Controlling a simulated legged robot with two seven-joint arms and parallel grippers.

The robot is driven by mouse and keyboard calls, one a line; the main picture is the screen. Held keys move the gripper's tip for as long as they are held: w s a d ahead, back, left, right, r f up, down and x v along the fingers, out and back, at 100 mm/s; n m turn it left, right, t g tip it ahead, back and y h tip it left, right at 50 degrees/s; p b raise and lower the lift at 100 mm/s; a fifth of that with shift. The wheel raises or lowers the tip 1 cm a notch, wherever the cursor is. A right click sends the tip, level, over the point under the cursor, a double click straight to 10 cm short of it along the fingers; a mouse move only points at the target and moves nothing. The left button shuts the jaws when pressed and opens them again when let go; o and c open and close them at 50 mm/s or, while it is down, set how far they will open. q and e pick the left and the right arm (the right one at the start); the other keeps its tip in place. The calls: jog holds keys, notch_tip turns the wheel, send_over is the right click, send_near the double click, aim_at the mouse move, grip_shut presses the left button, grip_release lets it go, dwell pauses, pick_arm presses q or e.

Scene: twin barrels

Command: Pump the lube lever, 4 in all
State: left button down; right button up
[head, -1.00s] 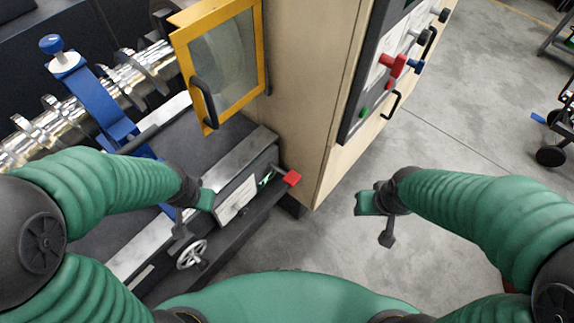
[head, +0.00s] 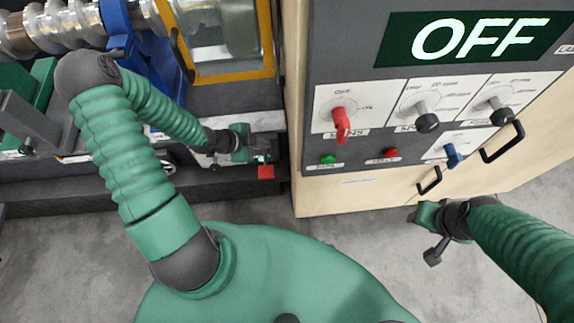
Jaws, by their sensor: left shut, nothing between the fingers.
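The lube lever is most likely the one with the red block-shaped end (head: 266,172), low on the front of the machine bed beside the cabinet. My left gripper (head: 264,152) is shut and empty just above that red end. I cannot tell whether it touches it, and the lever's shaft is mostly hidden. My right gripper (head: 424,214) hangs over the floor in front of the cabinet, far from the lever. Its fingers do not show clearly enough to tell open from shut.
A yellow-framed guard door (head: 232,78) stands behind my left arm. The grey floor (head: 350,245) in front is clear.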

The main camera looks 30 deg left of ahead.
jog(key=a, duration=0.5)
pick_arm(q)
jog(key=b, duration=0.6)
send_over(264, 165)
jog(key=f, duration=0.4)
jog(key=d+f, duration=0.1)
jog(key=f, duration=0.1)
jog(key=shift+w, duration=0.25)
jog(key=f+b, duration=0.2)
jog(key=shift+s+a+f+b, duration=0.2)
jog(key=shift+a+f+b, duration=0.05)
jog(key=shift+f+b, duration=0.15)
jog(key=shift+a+f, duration=0.1)
jog(key=shift+a, duration=0.15)
jog(key=shift+a+f, duration=0.1)
jog(key=shift+a, duration=0.3)
pick_arm(e)
notch_tip(264, 165, down, 8)
jog(key=d, duration=0.2)
jog(key=shift+s+d, duration=0.15)
jog(key=shift+d, duration=0.05)
